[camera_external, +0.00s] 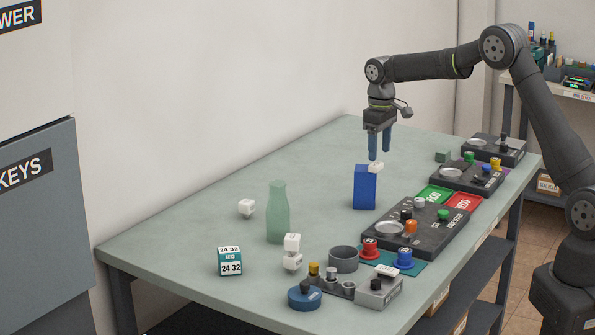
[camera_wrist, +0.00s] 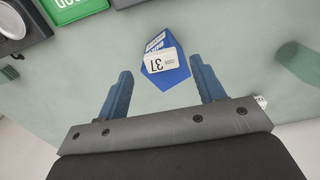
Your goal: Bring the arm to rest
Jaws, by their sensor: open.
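My gripper (camera_external: 379,153) hangs fingers-down above the table, just over a blue box (camera_external: 364,188). A small white block (camera_external: 375,168) rests on top of the box. In the wrist view my gripper (camera_wrist: 162,78) has its two blue fingers apart with nothing held between them.
The green table (camera_external: 330,150) holds a green bottle (camera_external: 278,211), stacked white cubes (camera_external: 292,252), a lone white cube (camera_external: 246,207), a labelled cube (camera_external: 230,261), a grey ring (camera_external: 344,259) and dark control panels (camera_external: 408,232) along the right edge. The table's far end is clear.

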